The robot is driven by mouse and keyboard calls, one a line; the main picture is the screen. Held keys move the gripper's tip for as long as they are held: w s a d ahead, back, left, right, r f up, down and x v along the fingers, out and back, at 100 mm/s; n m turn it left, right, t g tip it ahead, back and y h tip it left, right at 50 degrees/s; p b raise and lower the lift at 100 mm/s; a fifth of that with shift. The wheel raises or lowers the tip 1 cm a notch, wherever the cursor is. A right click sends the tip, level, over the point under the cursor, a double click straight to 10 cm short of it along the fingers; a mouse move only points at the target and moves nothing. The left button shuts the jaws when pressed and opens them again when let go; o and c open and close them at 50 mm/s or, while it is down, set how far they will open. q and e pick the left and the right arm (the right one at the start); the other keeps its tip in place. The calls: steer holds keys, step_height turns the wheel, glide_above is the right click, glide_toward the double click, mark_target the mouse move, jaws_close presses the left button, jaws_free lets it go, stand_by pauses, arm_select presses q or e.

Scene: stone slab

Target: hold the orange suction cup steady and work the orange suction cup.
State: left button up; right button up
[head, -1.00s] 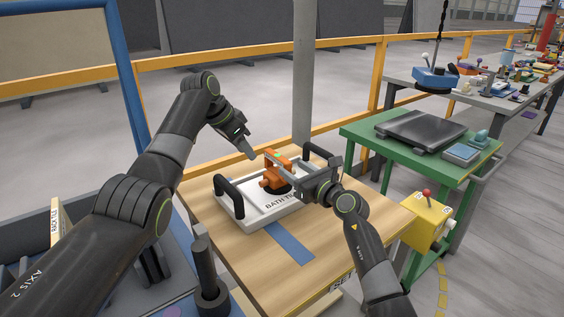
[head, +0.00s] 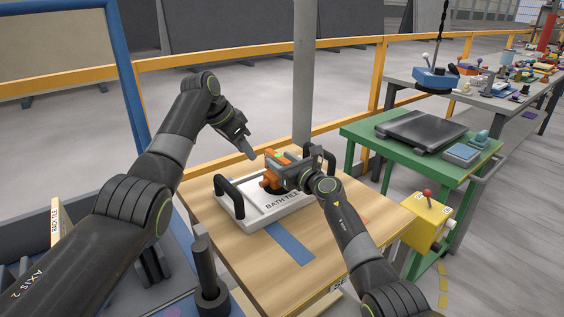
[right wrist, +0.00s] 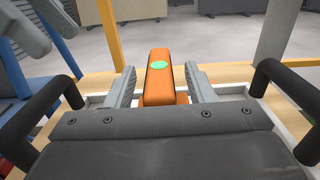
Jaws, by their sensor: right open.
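The orange suction cup (head: 272,179) stands on the white bath tile slab (head: 258,219), which has a black handle at each end. Its orange top with a green spot shows in the right wrist view (right wrist: 158,80). My right gripper (head: 276,166) is open, with one finger on each side of the orange part; I cannot tell whether they touch it. My right wrist hides part of the cup and slab. My left gripper (head: 250,152) hangs above and left of the cup, apart from it; its fingers are too small to read.
The slab lies on a wooden table (head: 330,237) with a blue stripe. A yellow box with a red-knobbed lever (head: 427,218) is at the table's right. A green table (head: 372,141) stands behind it. A grey post (head: 303,80) rises behind the slab.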

jaws_close()
stand_by(0.5)
stand_by(0.9)
